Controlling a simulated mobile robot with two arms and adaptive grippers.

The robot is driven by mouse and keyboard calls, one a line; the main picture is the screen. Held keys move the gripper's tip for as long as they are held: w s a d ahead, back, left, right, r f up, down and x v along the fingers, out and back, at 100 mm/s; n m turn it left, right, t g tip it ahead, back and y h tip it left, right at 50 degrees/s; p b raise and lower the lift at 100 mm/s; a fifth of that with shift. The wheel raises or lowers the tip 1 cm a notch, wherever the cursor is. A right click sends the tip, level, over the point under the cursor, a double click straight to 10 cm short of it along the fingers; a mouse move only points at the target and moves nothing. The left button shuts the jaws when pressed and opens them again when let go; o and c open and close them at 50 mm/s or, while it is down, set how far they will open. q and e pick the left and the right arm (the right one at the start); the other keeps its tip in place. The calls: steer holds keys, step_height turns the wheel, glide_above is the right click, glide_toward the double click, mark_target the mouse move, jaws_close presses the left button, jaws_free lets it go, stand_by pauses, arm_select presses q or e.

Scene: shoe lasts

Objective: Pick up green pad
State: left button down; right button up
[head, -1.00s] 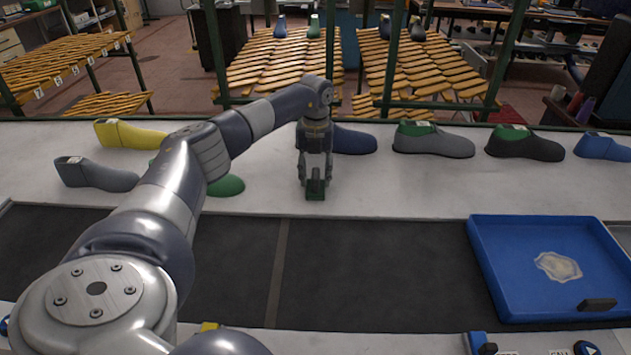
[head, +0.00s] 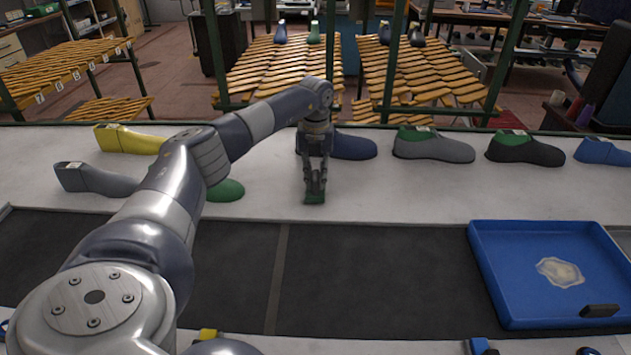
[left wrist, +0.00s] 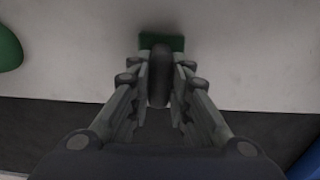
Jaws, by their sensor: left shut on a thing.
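The green pad (head: 314,198) is a small dark green block at the tips of my left gripper (head: 315,188), over the white shelf in front of the dark blue shoe last. My left gripper is shut on the pad, with its fingers pointing down. In the left wrist view the pad (left wrist: 174,42) shows beyond the fingertips (left wrist: 160,65), which partly hide it. I cannot tell whether its underside touches the shelf. My right gripper is not in view.
Several shoe lasts stand along the white shelf (head: 400,190), including a grey-and-green one (head: 435,148) and a yellow one (head: 128,138). A blue tray (head: 485,270) lies at the right on the dark mat (head: 380,265), holding a pale patch and a small black block.

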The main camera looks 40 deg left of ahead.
arm_select(q)
step_height(320, 180, up, 2)
steer(key=shift+r+b, duration=0.25)
steer(key=shift+b, duration=0.25)
steer(key=s+d+b, duration=0.2)
steer(key=s, duration=0.5)
steer(key=s+d+r+b, duration=0.1)
steer(key=s+d+b, duration=0.1)
steer(key=s, duration=0.6)
steer(key=shift+d+r, duration=0.25)
steer(key=shift+d, duration=0.35)
steer(key=shift+s, duration=0.1)
steer(key=c, duration=2.1)
jaws_free()
steer(key=shift+c, duration=0.2)
jaws_close()
